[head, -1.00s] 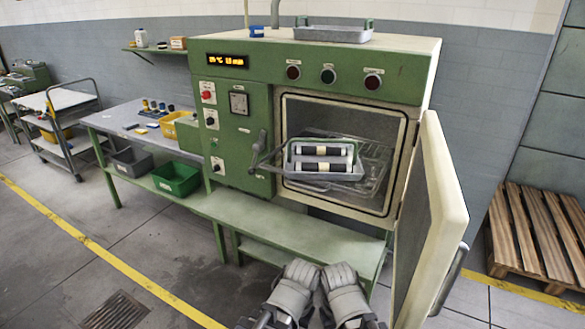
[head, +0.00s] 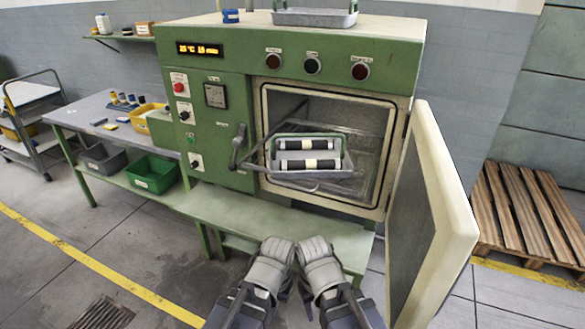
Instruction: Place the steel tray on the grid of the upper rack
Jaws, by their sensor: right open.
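A steel tray (head: 318,180) with two black cylinders with pale bands (head: 309,154) sits at the mouth of the open green oven (head: 238,134), partly inside the chamber. Wire grid racks (head: 352,150) show behind it; what bears the tray and which rack is upper are hard to tell. My left gripper (head: 277,252) and right gripper (head: 316,251) are side by side at the bottom centre, in front of the oven's bench and apart from the tray. The right one is open and empty. The left one's jaws do not show clearly.
The oven door (head: 437,215) stands open on the right, close to my right arm. Another steel tray (head: 315,17) lies on the oven top. A green bench (head: 268,222) runs below the oven. A side table (head: 105,118) stands left, a pallet (head: 520,210) right.

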